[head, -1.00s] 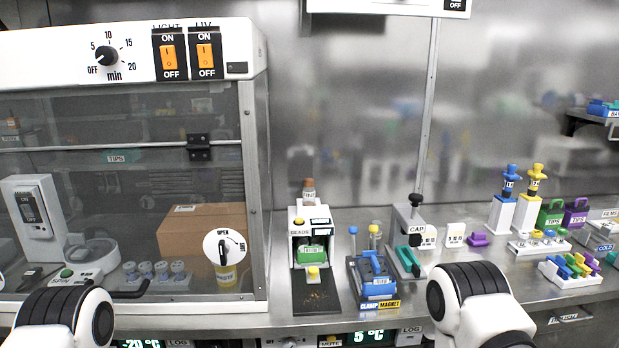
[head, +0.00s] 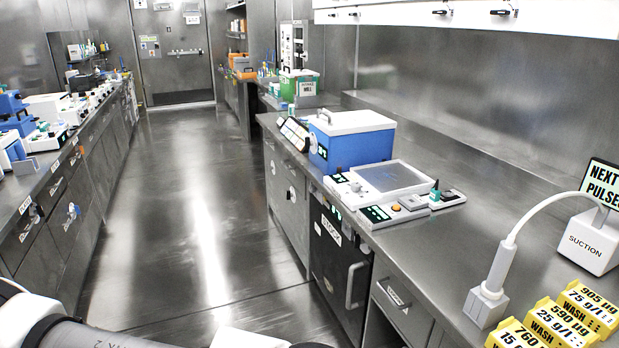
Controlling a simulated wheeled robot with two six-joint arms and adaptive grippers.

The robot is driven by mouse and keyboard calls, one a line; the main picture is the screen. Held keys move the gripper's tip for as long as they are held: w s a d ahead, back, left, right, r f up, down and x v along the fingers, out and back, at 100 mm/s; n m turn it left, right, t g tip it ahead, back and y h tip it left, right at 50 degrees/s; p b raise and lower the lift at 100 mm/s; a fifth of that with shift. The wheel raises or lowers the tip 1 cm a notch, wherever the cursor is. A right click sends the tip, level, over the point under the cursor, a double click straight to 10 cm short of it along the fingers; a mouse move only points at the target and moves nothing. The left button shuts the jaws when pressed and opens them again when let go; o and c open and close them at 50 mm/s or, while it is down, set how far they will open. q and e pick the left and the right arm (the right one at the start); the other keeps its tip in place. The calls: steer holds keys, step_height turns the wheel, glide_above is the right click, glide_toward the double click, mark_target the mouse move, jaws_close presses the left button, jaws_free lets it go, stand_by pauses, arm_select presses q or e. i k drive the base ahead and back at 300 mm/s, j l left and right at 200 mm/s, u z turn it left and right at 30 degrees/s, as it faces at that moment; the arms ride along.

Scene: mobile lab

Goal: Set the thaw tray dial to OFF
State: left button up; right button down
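No thaw tray label or dial position can be read in the head view. A low white device with a flat grey top plate (head: 390,176) sits on the right bench, close to its front edge. It may be the thaw tray, but I cannot tell. Neither gripper is in view; only part of my arm shows at the lower left.
A blue box with a white lid (head: 352,140) stands behind the flat device. A suction unit (head: 592,241) and yellow wash blocks (head: 560,322) are at the near right. The aisle floor (head: 190,220) is clear between the right bench and the left bench (head: 60,165).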

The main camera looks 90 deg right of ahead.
mark_target(355, 187)
steer(key=z, duration=3.2)
